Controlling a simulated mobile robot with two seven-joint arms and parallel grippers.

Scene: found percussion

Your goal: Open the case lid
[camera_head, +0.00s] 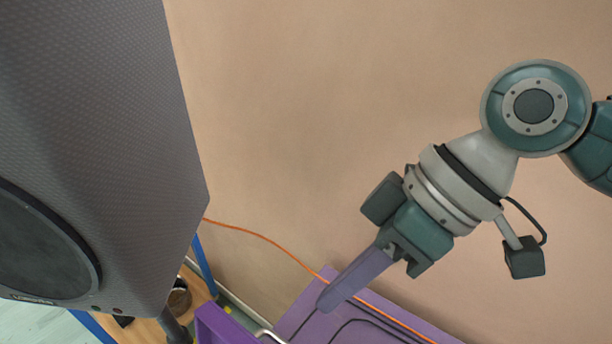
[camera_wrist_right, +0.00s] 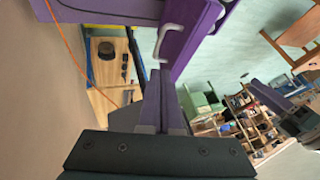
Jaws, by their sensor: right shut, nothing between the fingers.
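A purple case (camera_head: 300,308) shows in part at the bottom edge of the head view, with dark lines on its panel and a second purple part (camera_head: 222,328) to its left. A silver handle (camera_head: 270,336) lies between them. In the right wrist view the purple part (camera_wrist_right: 190,45) with its pale handle (camera_wrist_right: 170,40) is at the top, just beyond the fingertips. My right gripper (camera_head: 325,304) is shut and empty, its fingertips over the case's left portion in the head view; I cannot tell whether they touch it. It also shows in the right wrist view (camera_wrist_right: 158,72). My left gripper is out of view.
A large dark speaker (camera_head: 110,130) fills the left of the head view. An orange cable (camera_head: 262,238) runs to the case. A wooden shelf with blue posts (camera_head: 203,265) holds a dark round object (camera_wrist_right: 106,49). Full shelves (camera_wrist_right: 245,120) and a wooden chair (camera_wrist_right: 298,38) stand farther off.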

